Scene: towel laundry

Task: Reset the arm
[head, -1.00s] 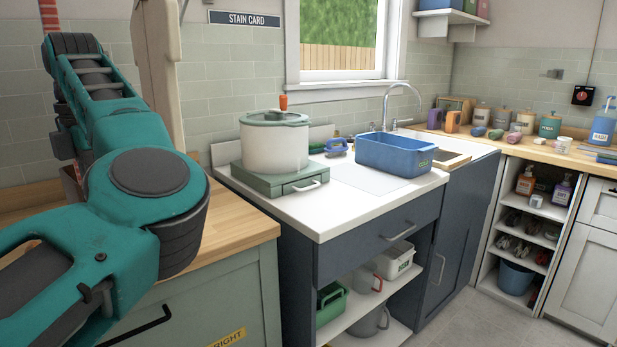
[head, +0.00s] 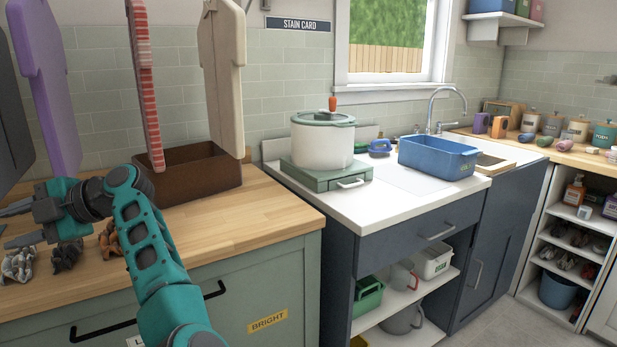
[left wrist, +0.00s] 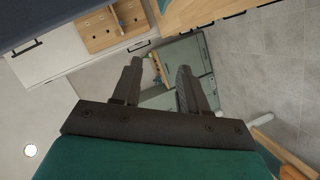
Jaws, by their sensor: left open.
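My left arm is teal and dark grey and rises from the bottom of the head view over the wooden counter (head: 240,222). My left gripper (head: 14,226) is at the left edge of the head view, pointing left, above the counter's left part. In the left wrist view the two dark fingers of the left gripper (left wrist: 160,76) stand apart with nothing held between them. My right gripper is in neither view.
Purple (head: 48,75), red-striped (head: 146,85) and cream (head: 222,75) towels hang over the counter, close behind the arm. A brown bin (head: 195,183) and small crumpled cloths (head: 66,254) are on it. A white pot (head: 322,145) and blue basin (head: 437,158) stand right.

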